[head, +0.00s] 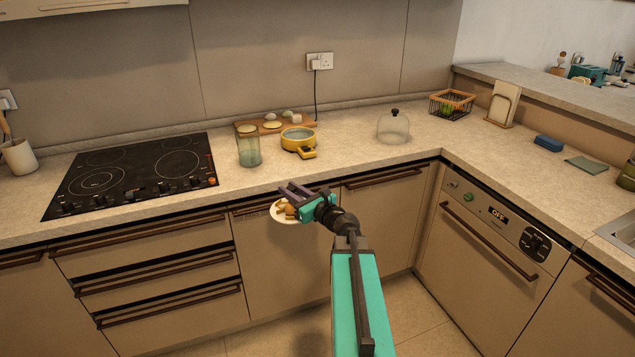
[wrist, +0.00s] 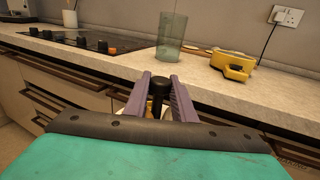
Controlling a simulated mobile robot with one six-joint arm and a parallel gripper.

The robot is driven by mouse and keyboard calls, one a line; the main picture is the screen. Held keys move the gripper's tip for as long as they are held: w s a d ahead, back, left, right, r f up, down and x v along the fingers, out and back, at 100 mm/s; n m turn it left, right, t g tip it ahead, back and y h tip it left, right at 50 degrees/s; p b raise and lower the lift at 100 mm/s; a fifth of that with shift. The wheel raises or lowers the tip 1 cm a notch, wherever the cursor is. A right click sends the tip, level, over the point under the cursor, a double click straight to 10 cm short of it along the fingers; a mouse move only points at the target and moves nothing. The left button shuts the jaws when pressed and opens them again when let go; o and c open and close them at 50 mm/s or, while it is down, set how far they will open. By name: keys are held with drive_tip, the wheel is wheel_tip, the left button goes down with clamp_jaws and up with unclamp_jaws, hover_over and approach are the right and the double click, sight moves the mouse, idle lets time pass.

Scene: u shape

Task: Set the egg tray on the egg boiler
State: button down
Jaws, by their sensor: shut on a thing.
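My gripper (head: 293,193) is shut on the black knob of the egg tray, a round white tray (head: 282,216) carrying several brown and pale egg-like pieces. It hangs in front of the drawers, just off the counter's front edge. In the wrist view my gripper (wrist: 160,84) has its purple fingers around the black knob (wrist: 157,92); most of the tray is hidden below. The egg boiler appears to be the yellow round base (head: 291,143) with a side handle, open at the top, on the counter beyond my gripper. It also shows in the wrist view (wrist: 232,62), right of the fingers.
A tall greenish glass (head: 249,148) stands just left of the yellow base. Behind are a wooden board (head: 302,122) with pale round items and a wall socket. A clear dome lid (head: 394,128) stands to the right. A black cooktop (head: 135,172) lies left.

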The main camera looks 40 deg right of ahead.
drive_tip(key=s+a+f+n+g+y, duration=0.1)
drive_tip(key=a+n+g+y, duration=0.1)
drive_tip(key=a, duration=1)
drive_tip(key=s+a+f+n+g+y, duration=0.1)
drive_tip(key=a+n+g+y, duration=0.2)
drive_tip(key=a, duration=0.9)
drive_tip(key=s+a+f+n+g+y, duration=0.1)
drive_tip(key=a+f+n+g+y, duration=0.1)
drive_tip(key=a+n+y, duration=0.3)
drive_tip(key=a+y, duration=0.4)
drive_tip(key=a, duration=0.3)
drive_tip(key=shift+s+a+n, duration=0.15)
drive_tip(key=shift+s+n, duration=0.15)
drive_tip(key=shift+s, duration=0.05)
drive_tip(key=shift+s, duration=0.1)
